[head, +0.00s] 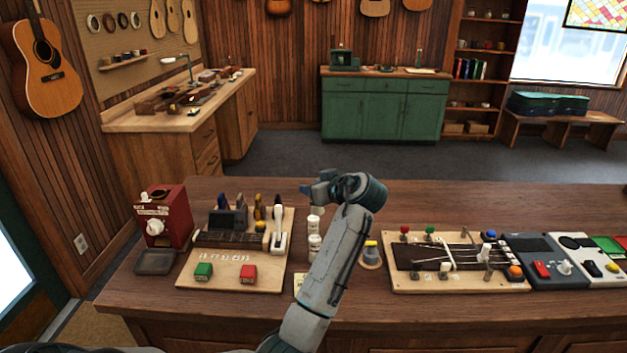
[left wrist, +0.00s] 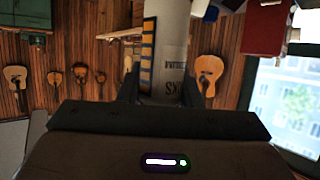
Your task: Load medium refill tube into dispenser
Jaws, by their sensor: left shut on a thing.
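The red dispenser box (head: 166,214) with a white knob stands at the left of the wooden counter. My left gripper (head: 314,189) is above the counter, to the right of the dispenser, its fingers pointing left. In the left wrist view my left gripper (left wrist: 162,98) is shut on a pale tube (left wrist: 170,60) with dark lettering, not fully legible. In the head view I cannot clearly make out the held tube. White cylinders (head: 315,243) show just below the gripper. My right gripper is not in view.
A dark tray (head: 155,262) lies in front of the dispenser. A wooden board (head: 225,278) with a fretboard, tools and coloured blocks lies between the dispenser and my left arm. A second board (head: 440,284) and consoles (head: 545,259) lie to the right. The counter's back strip is clear.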

